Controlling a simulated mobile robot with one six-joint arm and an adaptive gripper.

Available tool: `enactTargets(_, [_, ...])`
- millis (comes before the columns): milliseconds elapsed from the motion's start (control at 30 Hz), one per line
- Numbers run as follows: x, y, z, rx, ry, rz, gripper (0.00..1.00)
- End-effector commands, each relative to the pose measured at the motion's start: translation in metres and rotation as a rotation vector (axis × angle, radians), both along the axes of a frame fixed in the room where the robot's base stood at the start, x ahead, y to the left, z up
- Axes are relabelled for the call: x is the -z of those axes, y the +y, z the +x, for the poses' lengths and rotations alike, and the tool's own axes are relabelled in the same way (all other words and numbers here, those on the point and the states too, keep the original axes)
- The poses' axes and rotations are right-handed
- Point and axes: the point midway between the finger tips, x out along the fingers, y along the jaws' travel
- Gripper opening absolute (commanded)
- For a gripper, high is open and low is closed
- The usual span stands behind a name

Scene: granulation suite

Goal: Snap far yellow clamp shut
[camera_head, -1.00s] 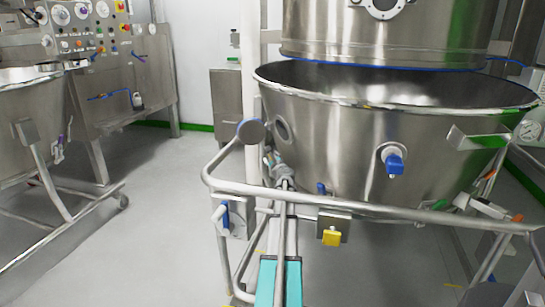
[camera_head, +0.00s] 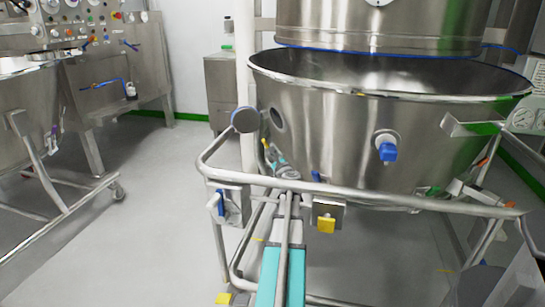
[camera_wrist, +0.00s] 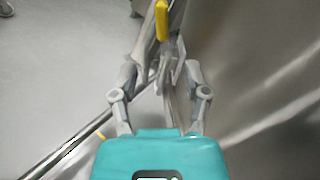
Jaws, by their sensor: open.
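A yellow clamp handle (camera_wrist: 161,20) stands upright at the top of the wrist view, just beyond my fingertips. In the head view a small yellow piece (camera_head: 265,143) beside the bowl's left side appears to be the same clamp. My gripper (camera_wrist: 161,73) is open, its two grey fingers spread, with a grey metal part between and beyond them. I cannot tell whether the fingers touch it. In the head view my gripper (camera_head: 279,162) is small and partly hidden by the rail. A nearer yellow clamp (camera_head: 326,225) hangs from a bracket below the front rail.
The large steel bowl (camera_head: 330,130) stands close right of my arm. Another yellow piece (camera_head: 222,298) is low at the frame's foot. Open floor (camera_head: 160,220) lies to the left, before another wheeled vessel.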

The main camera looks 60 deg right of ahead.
Motion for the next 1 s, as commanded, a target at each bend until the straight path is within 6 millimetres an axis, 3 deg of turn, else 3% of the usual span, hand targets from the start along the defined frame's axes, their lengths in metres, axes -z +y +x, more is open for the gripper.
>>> enactTargets(567, [0.000, -0.005, 0.004, 0.000, 0.000, 0.000, 0.60])
enactTargets(1000, [0.000, -0.041, 0.038, 0.000, 0.000, 0.000, 0.60])
